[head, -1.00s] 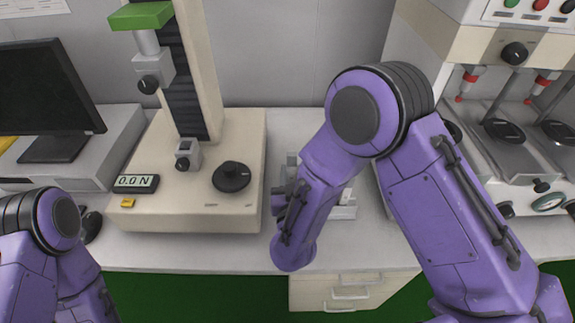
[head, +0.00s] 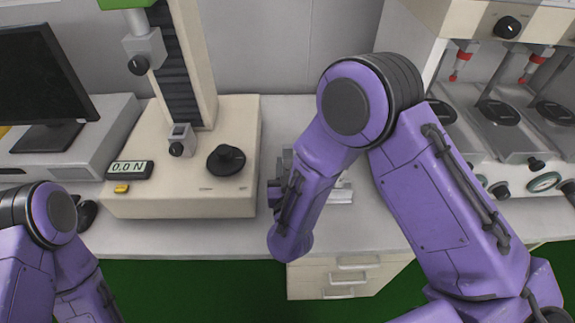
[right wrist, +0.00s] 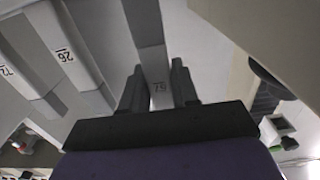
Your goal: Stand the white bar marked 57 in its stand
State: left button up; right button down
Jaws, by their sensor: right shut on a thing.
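In the right wrist view my right gripper (right wrist: 158,72) is shut on a pale bar (right wrist: 146,25) with a grey band, its fingers on either side. A small number label sits between the fingers; I cannot read it surely. Two more light bars, marked 26 (right wrist: 75,38) and what looks like 72 (right wrist: 22,62), lie side by side at the left of that view. In the head view my right forearm hides most of the gripper and bar. Part of a light grey holder (head: 342,194) shows behind the forearm on the bench. My left gripper is out of view.
A cream force tester (head: 185,205) with a 0.0 N display (head: 130,170) stands left of my right forearm. A monitor (head: 45,85) is at far left. A machine with red-tipped plungers (head: 500,110) stands at right. Drawers (head: 345,278) are under the bench.

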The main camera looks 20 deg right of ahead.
jog(key=shift+s, duration=0.1)
jog(key=shift+d+f+b, duration=0.1)
jog(key=shift+f+b, duration=0.55)
jog(key=shift+f, duration=0.15)
